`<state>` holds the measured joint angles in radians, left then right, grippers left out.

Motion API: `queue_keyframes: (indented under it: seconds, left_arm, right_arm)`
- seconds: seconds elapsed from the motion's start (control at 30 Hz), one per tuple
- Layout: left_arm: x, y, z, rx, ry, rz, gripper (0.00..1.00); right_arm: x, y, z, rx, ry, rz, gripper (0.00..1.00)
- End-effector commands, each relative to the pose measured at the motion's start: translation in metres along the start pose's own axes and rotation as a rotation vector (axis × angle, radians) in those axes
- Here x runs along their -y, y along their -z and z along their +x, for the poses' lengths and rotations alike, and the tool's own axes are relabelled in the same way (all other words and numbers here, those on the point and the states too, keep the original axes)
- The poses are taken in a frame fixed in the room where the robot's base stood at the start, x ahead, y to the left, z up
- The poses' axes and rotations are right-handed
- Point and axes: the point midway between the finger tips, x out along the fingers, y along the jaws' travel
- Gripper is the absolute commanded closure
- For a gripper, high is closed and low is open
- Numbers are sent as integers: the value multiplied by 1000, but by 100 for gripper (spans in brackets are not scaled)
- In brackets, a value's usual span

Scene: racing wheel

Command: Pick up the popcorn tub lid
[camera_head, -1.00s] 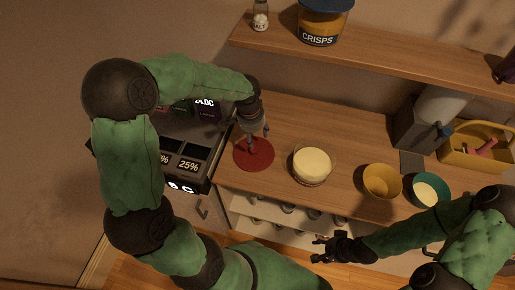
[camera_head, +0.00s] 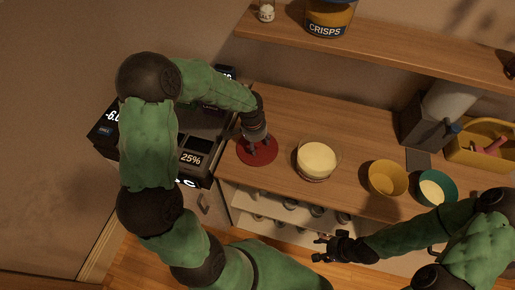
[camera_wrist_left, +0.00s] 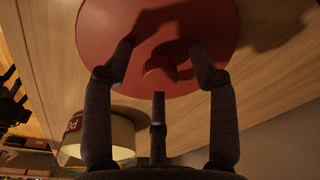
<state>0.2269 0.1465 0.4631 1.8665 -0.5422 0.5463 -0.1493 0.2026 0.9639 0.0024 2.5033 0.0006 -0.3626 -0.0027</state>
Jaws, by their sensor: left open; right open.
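The popcorn tub lid is a flat red disc (camera_head: 268,158) lying on the wooden counter in the head view. In the left wrist view the red lid (camera_wrist_left: 105,58) fills the upper middle, with a small red raised grip (camera_wrist_left: 165,68) at its centre. My left gripper (camera_head: 257,147) is over the lid; in the wrist view its open fingers (camera_wrist_left: 160,62) stand around the raised grip, and I cannot tell whether they touch it. A round tub with a pale top (camera_head: 317,158) stands right of the lid. My right gripper (camera_head: 322,249) is open and empty, in front of the counter.
A yellow bowl (camera_head: 386,179) and a teal bowl (camera_head: 448,182) stand further right on the counter. A dark box with a 25% display (camera_head: 190,159) is left of the lid. A shelf (camera_head: 400,58) above holds a crisps jar (camera_head: 329,17). The counter behind the tub is clear.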

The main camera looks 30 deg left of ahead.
Motion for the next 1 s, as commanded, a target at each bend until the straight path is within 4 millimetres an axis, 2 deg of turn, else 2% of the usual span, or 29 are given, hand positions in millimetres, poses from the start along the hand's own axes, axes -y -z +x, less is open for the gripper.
queue_keyframes:
  seconds: [0.1, 0.3, 0.73, 0.87, 1.0]
  left_arm:
    - [0, 0, -1, -1, 0, 0, 45]
    - [0, 0, -1, 0, 0, 1, 100]
    - [0, 1, -6, -1, 1, 1, 100]
    - [0, 4, -23, -3, 2, 2, 100]
    - [0, 7, -50, -4, 2, 1, 100]
  right_arm:
    - [0, 0, -1, 0, 0, 0, 46]
    - [0, 0, 0, 0, 0, 0, 46]
    - [1, 0, -2, 0, 0, 0, 46]
    - [2, 0, -7, 0, 0, 0, 46]
    - [5, 0, -13, 0, 0, 0, 46]
